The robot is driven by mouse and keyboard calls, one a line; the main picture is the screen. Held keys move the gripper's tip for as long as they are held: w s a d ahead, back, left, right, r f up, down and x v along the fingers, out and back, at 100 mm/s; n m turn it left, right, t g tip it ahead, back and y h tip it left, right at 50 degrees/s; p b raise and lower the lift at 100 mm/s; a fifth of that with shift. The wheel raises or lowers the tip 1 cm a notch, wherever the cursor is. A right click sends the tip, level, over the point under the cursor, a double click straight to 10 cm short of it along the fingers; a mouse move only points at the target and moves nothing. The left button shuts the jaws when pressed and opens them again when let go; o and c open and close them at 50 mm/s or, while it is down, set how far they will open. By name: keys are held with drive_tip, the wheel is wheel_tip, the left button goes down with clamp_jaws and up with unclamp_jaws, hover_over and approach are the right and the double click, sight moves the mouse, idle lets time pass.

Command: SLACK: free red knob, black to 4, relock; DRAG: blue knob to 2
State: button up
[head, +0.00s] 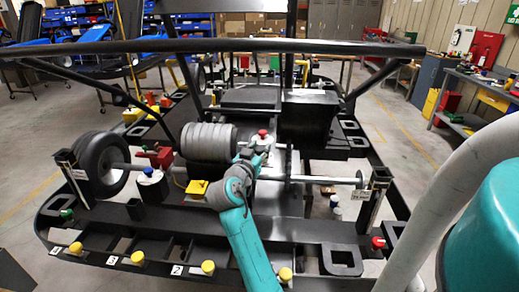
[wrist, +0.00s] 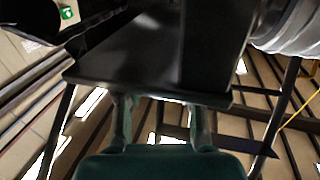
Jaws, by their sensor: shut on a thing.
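My gripper (head: 250,160) is at the middle of the kart stand, just below and beside a red knob on a white base (head: 262,137). In the wrist view its two fingers (wrist: 160,118) stand apart at the edge of a dark plate-like part (wrist: 130,60). It is shut on a black part, whose identity I cannot tell. Another red knob (head: 377,242) is at the front right corner. A white canister with a dark blue top (head: 148,173) stands at the left. I cannot tell which piece is the task's black or blue knob.
Yellow knobs (head: 208,267) line the front rail with small number cards (head: 176,270). A grey ribbed cylinder (head: 208,141) and a wheel (head: 98,165) are left of my gripper. A black crossbar (head: 215,45) spans above. A workbench (head: 480,85) stands at the right; floor is open beside the stand.

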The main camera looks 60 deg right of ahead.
drive_tip(key=shift+m+g, duration=1.6)
drive_tip(key=shift+g, duration=1)
drive_tip(key=o, duration=1.1)
drive_tip(key=a, duration=0.4)
drive_tip(key=w+a, duration=0.1)
drive_tip(key=a, duration=0.7)
drive_tip(key=shift+w, duration=0.3)
drive_tip(key=shift+f, duration=0.1)
